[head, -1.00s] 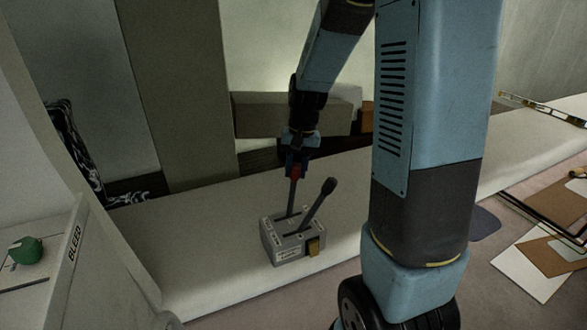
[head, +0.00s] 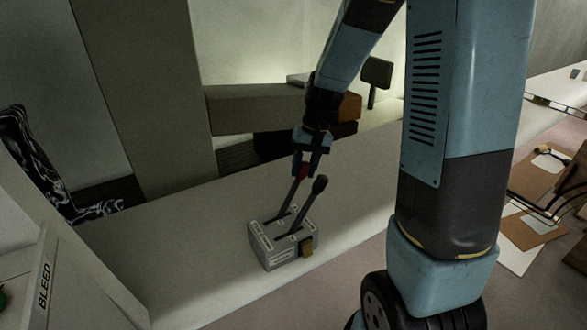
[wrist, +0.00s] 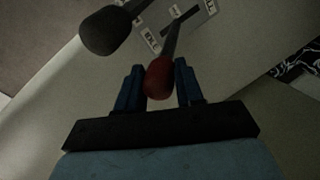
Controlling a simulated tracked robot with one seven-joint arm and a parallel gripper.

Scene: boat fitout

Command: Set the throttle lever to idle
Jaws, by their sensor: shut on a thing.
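A grey control box (head: 270,262) with two slotted levers sits on the pale ledge. One lever has a red knob (wrist: 158,82), and the other has a black knob (head: 320,183), larger in the wrist view (wrist: 104,32). My gripper (head: 306,167) is shut on the red knob from above, with a blue finger on each side. The red-knobbed lever (head: 290,195) leans right in the head view, roughly parallel to the black-knobbed one. White labels show beside the slots; one in the wrist view (wrist: 152,41) seems to read IDLE. The fingers partly hide the red knob in the head view.
The black-knobbed lever stands close beside my gripper. The pale ledge (head: 170,265) is clear around the box. A grey beam (head: 255,108) lies behind my wrist. Boards lie at the far right.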

